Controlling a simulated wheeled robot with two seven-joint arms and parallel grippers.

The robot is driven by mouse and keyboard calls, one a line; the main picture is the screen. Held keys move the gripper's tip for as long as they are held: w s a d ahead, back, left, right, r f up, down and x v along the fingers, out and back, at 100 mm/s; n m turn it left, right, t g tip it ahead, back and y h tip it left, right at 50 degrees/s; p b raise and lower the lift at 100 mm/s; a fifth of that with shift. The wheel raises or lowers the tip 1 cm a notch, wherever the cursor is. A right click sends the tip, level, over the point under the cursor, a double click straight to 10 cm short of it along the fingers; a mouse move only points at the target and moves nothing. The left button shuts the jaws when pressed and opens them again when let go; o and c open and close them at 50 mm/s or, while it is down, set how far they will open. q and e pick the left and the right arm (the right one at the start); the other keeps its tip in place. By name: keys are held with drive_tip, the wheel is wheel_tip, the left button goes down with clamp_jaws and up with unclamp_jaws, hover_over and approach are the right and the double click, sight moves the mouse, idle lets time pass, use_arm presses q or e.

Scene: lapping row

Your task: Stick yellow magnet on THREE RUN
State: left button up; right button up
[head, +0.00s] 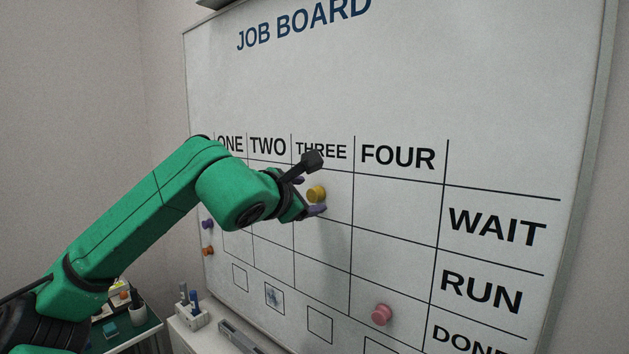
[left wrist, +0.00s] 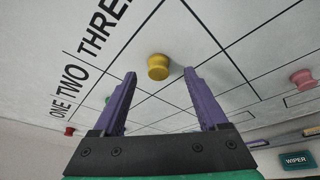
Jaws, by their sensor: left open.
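The yellow magnet (head: 317,193) sits in the THREE column, in the WAIT row of the white job board (head: 500,110). The THREE RUN cell (head: 323,244) lies directly below it and looks bare. My left gripper (head: 309,194) is open at the board, its purple fingers on either side of the magnet. In the left wrist view the yellow magnet (left wrist: 158,67) shows between and just beyond the fingertips (left wrist: 159,75), with a gap on each side. My right gripper is out of view.
A pink magnet (head: 381,314) is in the FOUR column, DONE row. Purple (head: 208,224) and orange (head: 208,251) magnets are at the board's left edge. A marker holder (head: 190,312) stands on a ledge below, and a green-topped table (head: 125,341) is at lower left.

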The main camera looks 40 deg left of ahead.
sight(314, 194)
use_arm(q)
drive_tip(key=x, duration=0.1)
drive_tip(key=p+x, duration=0.1)
drive_tip(key=shift+w+a+r, duration=0.15)
drive_tip(key=shift+w+a, duration=0.1)
drive_tip(key=shift+w, duration=0.1)
drive_tip(key=shift+w+a+f, duration=0.3)
drive_tip(key=shift+f, duration=0.1)
drive_tip(key=shift+d, duration=0.15)
drive_tip(key=shift+c, duration=0.3)
clamp_jaws()
drive_tip(key=shift+s, duration=0.15)
drive_tip(key=shift+s+b, duration=1.25)
drive_tip(key=shift+b, duration=0.35)
drive_tip(key=shift+s, duration=0.15)
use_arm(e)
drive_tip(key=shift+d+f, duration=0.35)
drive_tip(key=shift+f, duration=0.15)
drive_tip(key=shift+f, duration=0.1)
